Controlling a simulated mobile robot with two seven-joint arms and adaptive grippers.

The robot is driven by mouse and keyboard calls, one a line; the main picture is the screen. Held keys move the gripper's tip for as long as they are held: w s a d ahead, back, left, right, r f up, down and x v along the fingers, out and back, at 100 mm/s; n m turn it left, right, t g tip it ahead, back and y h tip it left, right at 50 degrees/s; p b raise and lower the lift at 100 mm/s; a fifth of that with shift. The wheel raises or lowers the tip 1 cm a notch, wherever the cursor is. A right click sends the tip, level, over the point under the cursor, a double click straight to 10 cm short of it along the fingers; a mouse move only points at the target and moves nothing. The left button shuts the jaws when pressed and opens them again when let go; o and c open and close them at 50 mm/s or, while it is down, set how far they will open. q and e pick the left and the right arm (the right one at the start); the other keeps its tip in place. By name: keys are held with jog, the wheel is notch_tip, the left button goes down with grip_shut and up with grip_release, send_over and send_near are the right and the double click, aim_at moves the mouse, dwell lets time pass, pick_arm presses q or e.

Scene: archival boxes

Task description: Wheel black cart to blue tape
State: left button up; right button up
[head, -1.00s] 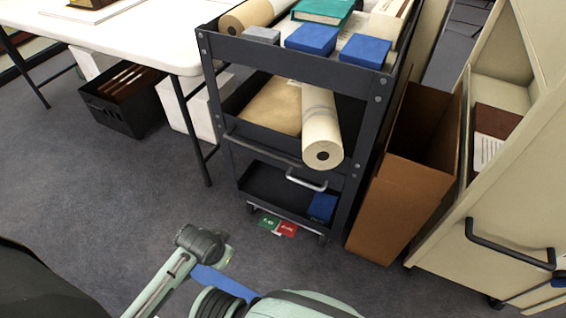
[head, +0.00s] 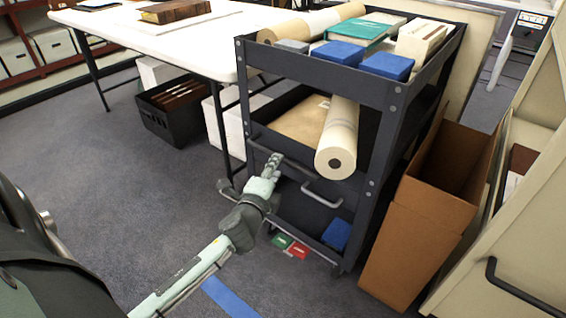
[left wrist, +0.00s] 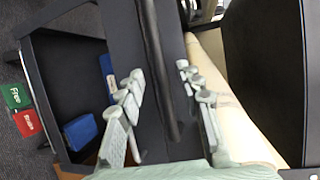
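The black cart (head: 312,75) is a three-shelf cart standing right of centre in the head view. A dark push bar runs across its front; it also shows in the left wrist view (left wrist: 157,75). My left gripper (head: 272,163) is at the left part of this bar. In the left wrist view its fingers (left wrist: 160,85) are apart, with the bar passing between them and no clear closing contact. The blue tape (head: 228,297) is a strip on the floor in front of the cart, partly hidden by my left arm. My right gripper is out of view.
Green (head: 281,241) and red (head: 299,250) pedals, marked Free and Brake, sit low at the cart's front. An open brown box (head: 410,235) stands close on the right, beside a beige cabinet (head: 535,230). A white table (head: 190,40) is behind left. Left floor is clear.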

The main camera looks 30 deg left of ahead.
pick_arm(q)
jog(key=x, duration=0.5)
jog(key=shift+w+a, duration=0.15)
jog(key=shift+w, duration=0.15)
grip_shut()
